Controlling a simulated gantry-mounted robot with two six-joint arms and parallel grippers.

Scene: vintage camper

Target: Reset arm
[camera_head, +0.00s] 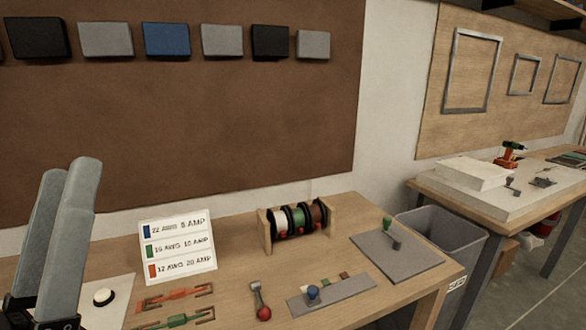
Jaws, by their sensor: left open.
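My left gripper (62,235) is at the lower left of the head view, its two grey fingers pointing up. It is open, and I see nothing held between the fingers. It stands in front of the left end of the wooden workbench (345,215), close to a white plate with a white round button (103,297). My right gripper is not in view.
The bench holds a label card (177,246), a wire spool rack (299,226), orange and green tools (176,297), a red-ended tool (262,303), a grey strip with a blue knob (313,292) and a grey mat (421,256). A grey bin (452,245) stands to the right, before a second table (474,213).

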